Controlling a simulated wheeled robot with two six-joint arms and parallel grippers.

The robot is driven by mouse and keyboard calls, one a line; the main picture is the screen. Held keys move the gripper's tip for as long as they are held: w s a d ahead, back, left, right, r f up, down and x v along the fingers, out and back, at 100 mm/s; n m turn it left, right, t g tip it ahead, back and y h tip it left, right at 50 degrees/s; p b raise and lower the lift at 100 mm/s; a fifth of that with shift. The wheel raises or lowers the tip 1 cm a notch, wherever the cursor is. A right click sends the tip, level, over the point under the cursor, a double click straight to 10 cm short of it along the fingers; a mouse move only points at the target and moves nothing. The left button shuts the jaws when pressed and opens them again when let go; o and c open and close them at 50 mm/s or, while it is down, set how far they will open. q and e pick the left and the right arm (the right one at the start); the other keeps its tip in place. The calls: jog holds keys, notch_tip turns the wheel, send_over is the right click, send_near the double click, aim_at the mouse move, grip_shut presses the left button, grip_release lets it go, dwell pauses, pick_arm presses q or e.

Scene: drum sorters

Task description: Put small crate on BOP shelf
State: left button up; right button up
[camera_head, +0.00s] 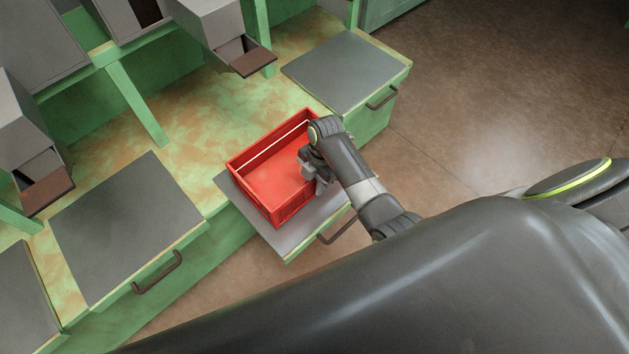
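A small red crate (250,158) rests on a grey pulled-out drawer top (273,238) of the green bench, in the middle of the head view. It looks empty from here. My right gripper (317,180) is at the crate's right side, at or over its near right wall. My wrist hides part of that wall, and I cannot tell whether the fingers are closed on it. My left gripper is not in view. I cannot make out which part of the place is the BOP shelf.
Grey drum sorter chutes with brown lips (253,62) overhang the green bench (205,118) at the top and left. Other grey drawer tops (125,225) with handles lie on both sides of the crate. Brown floor (470,110) is open at the right.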

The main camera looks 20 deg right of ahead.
jog(key=r, duration=0.4)
jog(key=d+r+p, duration=0.1)
jog(key=r, duration=0.3)
jog(key=d+r+p, duration=0.1)
jog(key=r, duration=0.3)
jog(key=shift+w, duration=0.4)
